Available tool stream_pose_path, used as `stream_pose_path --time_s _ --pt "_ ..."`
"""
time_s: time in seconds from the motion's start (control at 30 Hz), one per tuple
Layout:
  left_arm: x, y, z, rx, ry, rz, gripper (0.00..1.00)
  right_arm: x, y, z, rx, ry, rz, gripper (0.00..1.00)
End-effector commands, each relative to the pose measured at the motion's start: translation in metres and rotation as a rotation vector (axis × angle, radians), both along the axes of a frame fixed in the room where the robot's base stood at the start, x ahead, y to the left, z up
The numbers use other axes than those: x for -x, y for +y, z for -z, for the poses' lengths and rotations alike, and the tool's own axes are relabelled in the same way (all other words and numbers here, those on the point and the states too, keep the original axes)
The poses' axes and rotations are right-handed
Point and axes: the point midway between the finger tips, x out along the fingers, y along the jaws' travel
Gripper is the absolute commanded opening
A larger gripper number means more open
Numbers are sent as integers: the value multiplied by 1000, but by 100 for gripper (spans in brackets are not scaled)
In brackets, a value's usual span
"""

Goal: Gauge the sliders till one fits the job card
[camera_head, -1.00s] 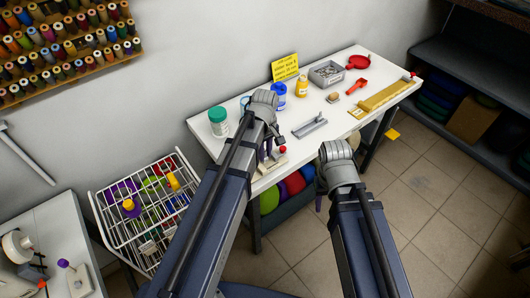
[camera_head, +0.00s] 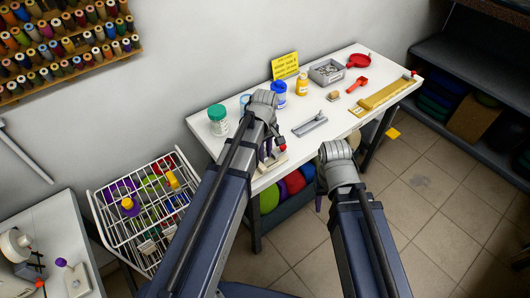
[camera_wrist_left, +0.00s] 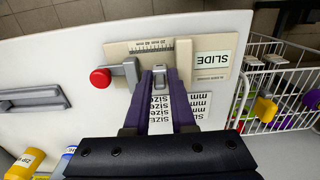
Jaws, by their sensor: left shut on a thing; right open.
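My left gripper (camera_wrist_left: 160,82) is shut on a small grey metal slider (camera_wrist_left: 158,76) at the lower edge of the slide gauge. The gauge (camera_wrist_left: 122,52) is a beige plate with a ruled scale, a grey jaw with a red knob (camera_wrist_left: 100,78), and a raised beige block (camera_wrist_left: 183,63). The slider is between jaw and block; whether it touches either is unclear. A white size chart (camera_wrist_left: 192,108) is partly hidden by the fingers. A yellow card (camera_head: 285,65) with unreadable writing stands at the table's back. My right gripper (camera_head: 319,202) is open, mostly hidden behind its wrist.
The white table (camera_head: 330,145) holds a grey bin of small parts (camera_head: 327,72), a grey tray (camera_head: 310,125), jars, a red scoop (camera_head: 359,60) and a wooden ruler-like bar (camera_head: 388,95). A wire basket (camera_head: 122,228) stands left of the table. Floor at the right is mostly clear.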

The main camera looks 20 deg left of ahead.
Motion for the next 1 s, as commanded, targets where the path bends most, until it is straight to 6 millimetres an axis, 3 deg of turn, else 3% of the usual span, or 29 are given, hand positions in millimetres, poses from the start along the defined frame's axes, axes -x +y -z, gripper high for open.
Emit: stream_pose_path --time_s 0.1,0.13,0.4,0.57,0.6,0.8,1.0 --pt "0 0 2 0 0 0 0 0 0 3 0 0 0 50" --pt "0 0 2 0 0 0 27 0 0 2 0 0 0 50" --pt "1 1 1 -1 2 0 57 0 0 1 0 0 0 50" --pt "2 1 1 -3 4 -1 58 0 0 2 0 0 0 50" --pt "2 1 1 -4 5 -1 40 0 0 2 0 0 0 50" --pt "2 2 1 -4 6 -1 60 0 0 2 0 0 0 50" --pt "3 2 1 -5 6 -2 60 0 0 2 0 0 0 50"
